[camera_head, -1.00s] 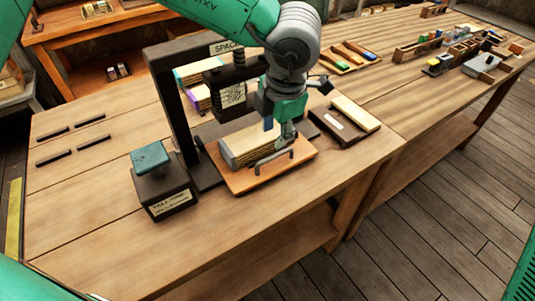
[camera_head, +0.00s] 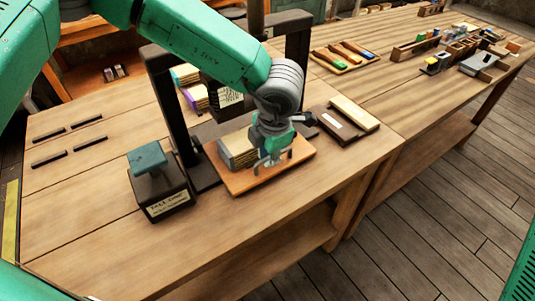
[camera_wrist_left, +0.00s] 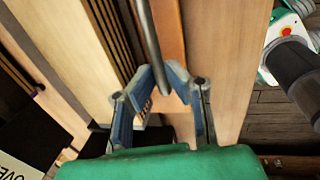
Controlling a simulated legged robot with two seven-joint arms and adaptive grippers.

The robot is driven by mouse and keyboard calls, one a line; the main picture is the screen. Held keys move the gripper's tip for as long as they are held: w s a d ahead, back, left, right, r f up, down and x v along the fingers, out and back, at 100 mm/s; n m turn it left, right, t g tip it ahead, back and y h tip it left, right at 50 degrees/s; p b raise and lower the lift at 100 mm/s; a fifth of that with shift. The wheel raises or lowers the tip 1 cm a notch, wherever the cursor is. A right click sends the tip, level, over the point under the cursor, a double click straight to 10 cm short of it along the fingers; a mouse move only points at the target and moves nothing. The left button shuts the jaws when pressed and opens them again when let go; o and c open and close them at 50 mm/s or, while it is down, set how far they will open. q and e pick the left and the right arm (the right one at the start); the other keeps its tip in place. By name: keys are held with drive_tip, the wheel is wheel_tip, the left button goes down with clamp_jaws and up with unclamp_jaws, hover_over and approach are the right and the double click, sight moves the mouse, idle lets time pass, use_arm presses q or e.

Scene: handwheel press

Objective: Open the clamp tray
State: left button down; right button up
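The clamp tray (camera_head: 240,186) is a flat orange-brown board under the black press frame (camera_head: 168,105). A stack of sheets or boards (camera_head: 238,150) lies on it. A grey bar handle stands at its front edge, mostly hidden by my gripper in the head view; it shows as a grey rod (camera_wrist_left: 148,38) in the left wrist view. My left gripper (camera_head: 273,163) is low over the tray's front. In the left wrist view its blue-padded fingers (camera_wrist_left: 163,72) are apart, with the rod reaching between them; contact is unclear. My right gripper is not in view.
A dark box with a teal-topped press button (camera_head: 150,160) stands left of the tray. A dark block with a pale board (camera_head: 354,113) lies to the right. Several black bars (camera_head: 70,140) lie at the left. The bench front (camera_head: 200,235) is clear.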

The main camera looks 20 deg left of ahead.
use_arm(q)
drive_tip(key=s+d+p, duration=0.1)
drive_tip(key=s+d, duration=0.1)
drive_tip(key=s+d+p, duration=0.1)
drive_tip(key=d, duration=0.1)
drive_tip(key=s+d, duration=0.2)
drive_tip(key=d, duration=0.1)
drive_tip(key=shift+s+p, duration=0.3)
drive_tip(key=shift+p, duration=0.1)
drive_tip(key=shift+s+d, duration=0.15)
drive_tip(key=shift+d, duration=0.2)
drive_tip(key=c, duration=1.6)
unclamp_jaws()
drive_tip(key=shift+a, duration=0.15)
